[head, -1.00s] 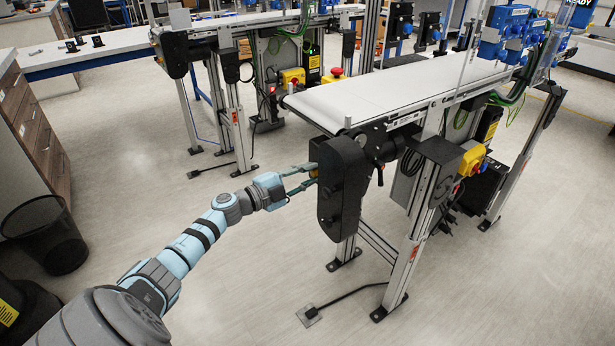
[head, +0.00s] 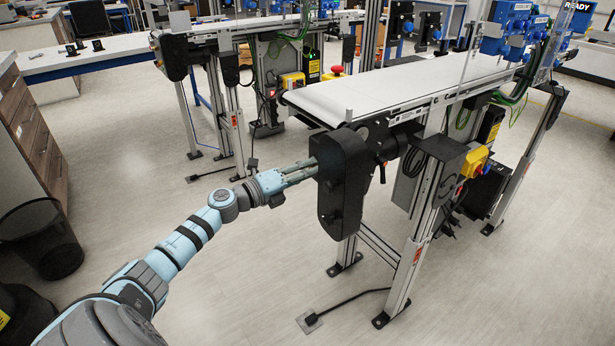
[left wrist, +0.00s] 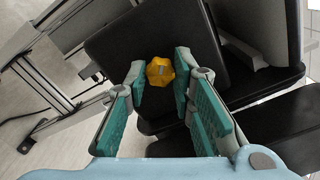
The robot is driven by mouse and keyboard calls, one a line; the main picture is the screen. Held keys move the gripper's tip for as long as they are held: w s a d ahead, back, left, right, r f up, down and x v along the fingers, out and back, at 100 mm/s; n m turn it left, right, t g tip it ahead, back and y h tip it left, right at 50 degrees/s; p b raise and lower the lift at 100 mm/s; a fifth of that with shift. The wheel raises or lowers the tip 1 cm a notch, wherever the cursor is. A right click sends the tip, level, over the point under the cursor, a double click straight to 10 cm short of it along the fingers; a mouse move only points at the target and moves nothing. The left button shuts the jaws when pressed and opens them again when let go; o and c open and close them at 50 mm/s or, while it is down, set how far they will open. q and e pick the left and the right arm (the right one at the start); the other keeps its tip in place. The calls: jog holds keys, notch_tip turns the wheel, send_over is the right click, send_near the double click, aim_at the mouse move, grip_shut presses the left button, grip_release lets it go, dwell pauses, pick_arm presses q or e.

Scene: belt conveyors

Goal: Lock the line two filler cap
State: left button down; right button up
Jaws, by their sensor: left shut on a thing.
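The filler cap is a small yellow faceted knob (left wrist: 160,72) on a black housing, seen in the left wrist view. My left gripper (left wrist: 161,79) has its teal-padded fingers on either side of the cap and is shut on it. In the head view my left gripper (head: 312,169) reaches the left side of the black end housing (head: 343,185) of the nearer conveyor. The cap is hidden there. My right gripper is in neither view.
The nearer conveyor's white belt (head: 400,85) runs back to the right. Its metal leg (head: 402,270) stands right of the housing. A second conveyor (head: 255,24) is behind. A black bin (head: 42,238) stands at the left.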

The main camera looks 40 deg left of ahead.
pick_arm(q)
jog(key=shift+m+b, duration=3)
jog(key=shift+m, duration=2.2)
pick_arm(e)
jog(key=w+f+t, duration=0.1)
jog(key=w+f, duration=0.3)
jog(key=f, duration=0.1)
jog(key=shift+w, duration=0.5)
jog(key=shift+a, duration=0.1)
pick_arm(q)
jog(key=c, duration=1.4)
grip_release()
jog(key=shift+o, duration=0.2)
